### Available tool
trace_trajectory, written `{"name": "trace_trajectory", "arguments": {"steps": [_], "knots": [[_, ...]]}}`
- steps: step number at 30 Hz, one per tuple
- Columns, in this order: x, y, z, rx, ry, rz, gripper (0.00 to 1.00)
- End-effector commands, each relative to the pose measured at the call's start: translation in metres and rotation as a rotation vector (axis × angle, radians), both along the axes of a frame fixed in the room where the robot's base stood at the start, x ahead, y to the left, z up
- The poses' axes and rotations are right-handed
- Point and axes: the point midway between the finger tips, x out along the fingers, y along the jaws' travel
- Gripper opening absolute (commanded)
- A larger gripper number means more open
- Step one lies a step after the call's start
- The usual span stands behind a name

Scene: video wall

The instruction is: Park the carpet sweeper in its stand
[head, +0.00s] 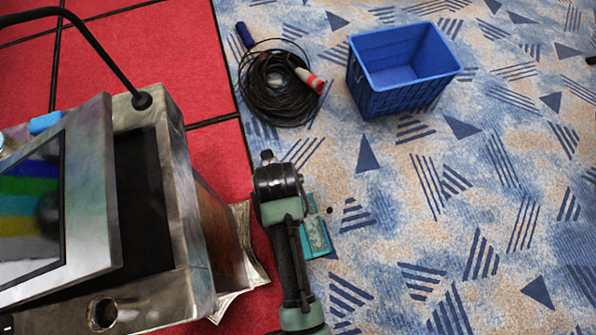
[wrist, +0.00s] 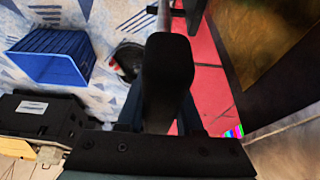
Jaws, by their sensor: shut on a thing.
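In the wrist view my gripper (wrist: 160,108) is shut on an upright black grip, which I take to be the handle of the carpet sweeper (wrist: 168,62). The grip fills the space between the bluish fingers and hides much of what lies beyond. A thin grey pole shows past its top, beside dark bars at the top edge; I cannot tell whether these are sweeper or stand. In the head view my green and black arm hides the jaws. A teal flat piece (head: 316,238) shows beside the arm, partly covered; it may be the sweeper's head. I cannot make out the stand for certain.
A blue crate (head: 405,75) stands on the patterned carpet (head: 470,200). A black cable coil (head: 268,92) lies left of it. A metal console (head: 180,200) with a screen stands on red flooring (head: 150,45) at left. The carpet at right is clear. A black case (wrist: 40,115) shows in the wrist view.

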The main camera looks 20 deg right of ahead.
Motion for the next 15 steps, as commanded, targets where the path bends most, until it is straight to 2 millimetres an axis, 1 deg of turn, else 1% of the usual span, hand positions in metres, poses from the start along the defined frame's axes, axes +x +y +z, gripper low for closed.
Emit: {"name": "trace_trajectory", "arguments": {"steps": [1,2,6,9,15], "knots": [[0.003,0.000,0.000,-0.002,-0.008,0.000,0.00],[0.003,-0.001,-0.005,-0.002,-0.007,0.000,0.00],[0.003,-0.001,-0.029,-0.002,-0.007,-0.001,0.00],[0.003,-0.001,-0.043,-0.002,-0.007,-0.001,0.00],[0.004,-0.001,-0.054,-0.002,-0.012,0.000,0.00]]}}
